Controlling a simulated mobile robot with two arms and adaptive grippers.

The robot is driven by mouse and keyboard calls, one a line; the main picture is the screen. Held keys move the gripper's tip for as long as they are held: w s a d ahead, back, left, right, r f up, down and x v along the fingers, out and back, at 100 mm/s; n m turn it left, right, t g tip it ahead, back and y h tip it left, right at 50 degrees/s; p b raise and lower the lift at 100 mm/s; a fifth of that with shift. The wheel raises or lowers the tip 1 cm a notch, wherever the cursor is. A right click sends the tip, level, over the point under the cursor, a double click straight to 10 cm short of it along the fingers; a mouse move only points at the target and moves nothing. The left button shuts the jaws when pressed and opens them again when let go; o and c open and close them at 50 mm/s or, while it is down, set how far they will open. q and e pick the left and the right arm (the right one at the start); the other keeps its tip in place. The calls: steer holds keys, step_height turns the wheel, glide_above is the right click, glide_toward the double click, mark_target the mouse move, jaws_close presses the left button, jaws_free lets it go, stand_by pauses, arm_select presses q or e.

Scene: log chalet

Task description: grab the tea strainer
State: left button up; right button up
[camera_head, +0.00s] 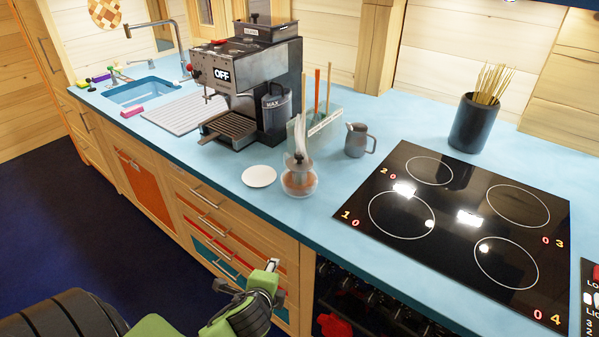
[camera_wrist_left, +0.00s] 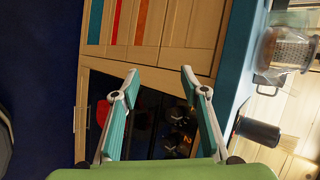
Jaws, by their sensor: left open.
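The tea strainer (camera_head: 299,160) appears to sit in the glass teapot (camera_head: 298,184) on the blue counter, left of the cooktop. In the left wrist view, a mesh strainer (camera_wrist_left: 291,50) shows in a clear glass vessel at the right edge, partly cut off. My left gripper (camera_head: 247,280) is in front of the drawers, below the counter edge and nearer than the teapot. In the left wrist view its two fingers (camera_wrist_left: 160,73) are apart with nothing between them. My right gripper is not in view.
A white saucer (camera_head: 259,176) lies left of the teapot. A coffee machine (camera_head: 245,85) and a holder with sticks (camera_head: 324,118) stand behind. A metal pitcher (camera_head: 356,140) and black cooktop (camera_head: 455,222) are to the right. The counter's front edge lies between gripper and teapot.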

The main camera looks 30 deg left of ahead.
arm_select(q)
steer(key=w+a+r+m+t+y, duration=0.1)
steer(key=w+a+r+m+t, duration=0.3)
steer(key=w+r+m, duration=0.4)
steer(key=m+t+h, duration=0.1)
steer(key=m+t, duration=0.3)
steer(key=m, duration=0.7)
glide_toward(298, 157)
steer(key=p+x, duration=0.1)
steer(key=x, duration=0.5)
steer(key=shift+f, duration=0.1)
steer(key=shift+w+a+p, duration=0.15)
steer(key=shift+w+p, duration=0.25)
steer(key=shift+w, duration=0.3)
steer(key=shift+x, duration=2.25)
steer(key=shift+s, duration=0.1)
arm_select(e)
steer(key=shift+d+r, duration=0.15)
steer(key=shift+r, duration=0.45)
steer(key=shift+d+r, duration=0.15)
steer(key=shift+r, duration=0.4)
arm_select(q)
steer(key=shift+a, duration=0.1)
steer(key=shift+c, duration=0.4)
jaws_close()
